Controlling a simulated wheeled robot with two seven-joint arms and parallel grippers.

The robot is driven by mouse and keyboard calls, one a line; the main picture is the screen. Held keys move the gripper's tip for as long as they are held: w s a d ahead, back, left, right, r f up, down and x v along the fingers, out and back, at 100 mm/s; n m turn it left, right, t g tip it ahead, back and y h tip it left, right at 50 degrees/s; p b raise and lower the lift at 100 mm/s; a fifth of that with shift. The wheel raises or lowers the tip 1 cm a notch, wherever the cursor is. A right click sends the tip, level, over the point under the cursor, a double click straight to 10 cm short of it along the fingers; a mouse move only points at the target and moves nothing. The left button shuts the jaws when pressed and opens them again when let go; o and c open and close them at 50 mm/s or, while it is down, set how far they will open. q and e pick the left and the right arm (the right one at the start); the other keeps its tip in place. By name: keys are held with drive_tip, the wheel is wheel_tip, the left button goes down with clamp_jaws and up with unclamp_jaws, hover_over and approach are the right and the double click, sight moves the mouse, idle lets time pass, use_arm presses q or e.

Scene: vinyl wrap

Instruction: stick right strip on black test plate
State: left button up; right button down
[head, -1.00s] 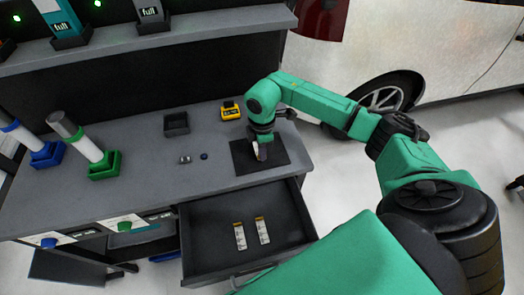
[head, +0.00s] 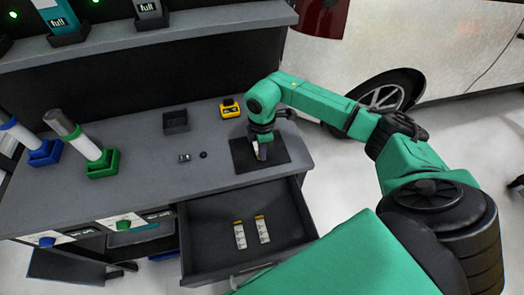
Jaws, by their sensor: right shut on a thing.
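The black test plate (head: 275,157) lies flat on the grey workbench near its right end. My right gripper (head: 262,153) points down over the middle of the plate, shut on a small strip that is mostly hidden by the fingers. Whether the strip touches the plate I cannot tell. Two pale strips with yellow ends, a left one (head: 240,236) and a right one (head: 263,230), lie side by side in the open drawer. My left gripper is not in view.
The open drawer (head: 209,250) juts out below the bench front. On the bench (head: 150,185) are a black open box (head: 175,122), a yellow device (head: 229,108), small dark parts (head: 185,158) and two tubes in blue and green holders (head: 103,164). A car stands behind at right.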

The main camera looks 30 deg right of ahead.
drive_tip(key=shift+f, duration=0.35)
idle(0.8)
drive_tip(key=c, duration=1)
unclamp_jaws()
drive_tip(key=shift+o, duration=0.2)
wheel_tip(320, 180, up, 15)
drive_tip(key=b, duration=0.3)
drive_tip(key=shift+f, duration=0.2)
drive_tip(key=shift+f, duration=0.1)
